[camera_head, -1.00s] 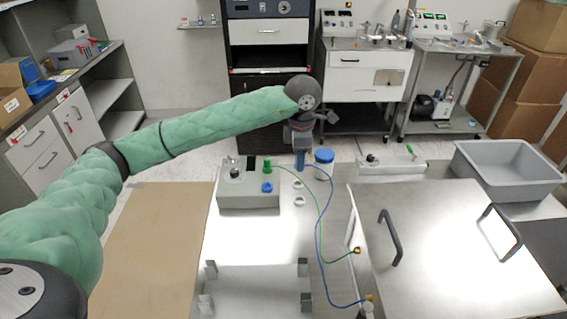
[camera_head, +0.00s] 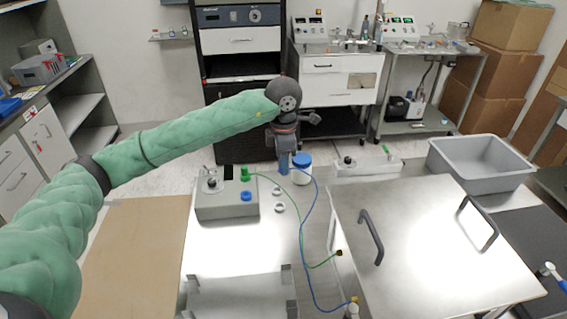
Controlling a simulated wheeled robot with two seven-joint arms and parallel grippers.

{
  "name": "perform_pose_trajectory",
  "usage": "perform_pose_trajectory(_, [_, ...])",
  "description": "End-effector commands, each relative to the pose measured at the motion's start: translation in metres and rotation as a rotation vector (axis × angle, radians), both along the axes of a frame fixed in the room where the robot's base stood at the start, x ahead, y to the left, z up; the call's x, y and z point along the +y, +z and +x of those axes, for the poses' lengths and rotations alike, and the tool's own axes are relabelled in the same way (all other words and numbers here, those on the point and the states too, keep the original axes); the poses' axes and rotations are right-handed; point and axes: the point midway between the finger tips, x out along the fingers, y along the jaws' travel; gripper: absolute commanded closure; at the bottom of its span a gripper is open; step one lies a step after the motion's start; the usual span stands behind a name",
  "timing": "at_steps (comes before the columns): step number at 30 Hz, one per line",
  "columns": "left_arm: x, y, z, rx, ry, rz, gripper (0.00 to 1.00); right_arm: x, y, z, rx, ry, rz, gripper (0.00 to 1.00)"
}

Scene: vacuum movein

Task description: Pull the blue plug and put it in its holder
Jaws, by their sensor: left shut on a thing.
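My left gripper (camera_head: 284,146) points down at the back of the bench, behind and to the right of the grey control box (camera_head: 227,207). It is shut on the blue plug (camera_head: 284,164), which shows below the jaws, close beside a white jar with a blue lid (camera_head: 302,160). A blue cable (camera_head: 303,235) runs from the plug to a brass fitting at the front. Two small white rings (camera_head: 277,191) lie on the bench in front of the plug; I cannot tell whether one is its holder. My right gripper is out of view.
A green plug (camera_head: 245,173) stands in the control box near a blue knob (camera_head: 246,196); its green cable crosses the bench. A metal lid with dark handles (camera_head: 371,237) fills the right. A grey bin (camera_head: 480,163) stands at the back right.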

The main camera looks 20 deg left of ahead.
Motion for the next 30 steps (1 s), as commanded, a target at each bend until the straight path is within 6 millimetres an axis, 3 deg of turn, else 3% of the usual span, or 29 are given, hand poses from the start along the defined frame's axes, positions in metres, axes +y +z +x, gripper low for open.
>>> perform_pose_trajectory(30, [0.019, 0.000, 0.018, 0.000, 0.000, 0.000, 0.94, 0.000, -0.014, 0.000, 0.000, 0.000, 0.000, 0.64])
